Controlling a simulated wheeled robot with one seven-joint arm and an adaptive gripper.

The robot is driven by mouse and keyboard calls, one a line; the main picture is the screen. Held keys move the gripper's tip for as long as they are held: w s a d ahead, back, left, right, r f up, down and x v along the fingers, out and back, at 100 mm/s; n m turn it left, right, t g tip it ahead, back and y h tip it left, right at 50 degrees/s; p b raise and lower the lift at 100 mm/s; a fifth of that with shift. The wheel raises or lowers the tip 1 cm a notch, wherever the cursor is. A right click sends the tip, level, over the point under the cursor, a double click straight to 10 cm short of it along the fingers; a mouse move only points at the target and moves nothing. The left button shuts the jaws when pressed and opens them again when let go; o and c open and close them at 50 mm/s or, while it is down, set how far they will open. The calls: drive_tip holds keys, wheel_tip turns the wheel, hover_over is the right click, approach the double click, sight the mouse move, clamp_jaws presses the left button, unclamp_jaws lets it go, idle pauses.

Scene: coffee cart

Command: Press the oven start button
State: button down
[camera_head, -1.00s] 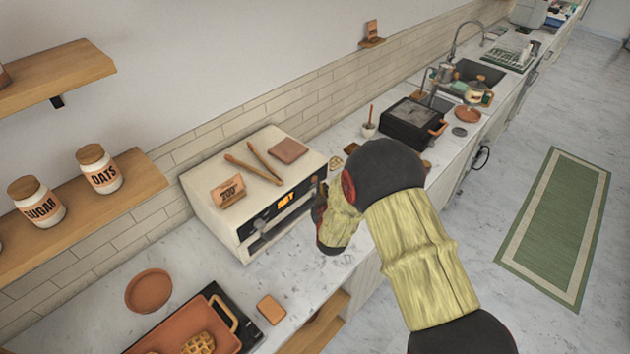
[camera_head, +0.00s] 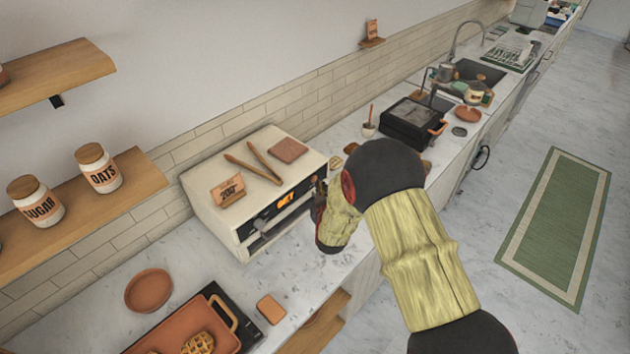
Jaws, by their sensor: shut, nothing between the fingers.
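The oven is a cream box (camera_head: 222,204) on the counter against the tiled wall. Its dark front panel carries a lit orange display (camera_head: 286,200), with a grey handle bar below it. My gripper (camera_head: 319,200) is at the right end of the oven's front panel, close to it. My own wrist and arm cover much of it, and the fingers are small and dark. The start button cannot be made out; the right part of the panel is hidden behind my gripper. I cannot tell whether the fingers touch the panel.
On the oven top lie wooden tongs (camera_head: 256,163), a brown square (camera_head: 288,150) and a small sign (camera_head: 228,190). A round terracotta dish (camera_head: 148,290) and a tray with waffles (camera_head: 170,335) are at front left. A black grill (camera_head: 412,122) stands beyond my arm.

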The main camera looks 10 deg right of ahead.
drive_tip(key=shift+w+a, duration=0.2)
drive_tip(key=shift+w+a+b, duration=0.2)
drive_tip(key=shift+w+b, duration=0.15)
drive_tip(key=shift+b, duration=0.05)
idle(0.6)
drive_tip(key=shift+s+d, duration=0.1)
idle(0.4)
drive_tip(key=shift+s+d, duration=0.4)
drive_tip(key=shift+s, duration=0.2)
drive_tip(key=s+d, duration=0.1)
drive_tip(key=s, duration=0.1)
drive_tip(key=s+d+b, duration=0.1)
drive_tip(key=s+d, duration=0.1)
idle(0.5)
idle(0.5)
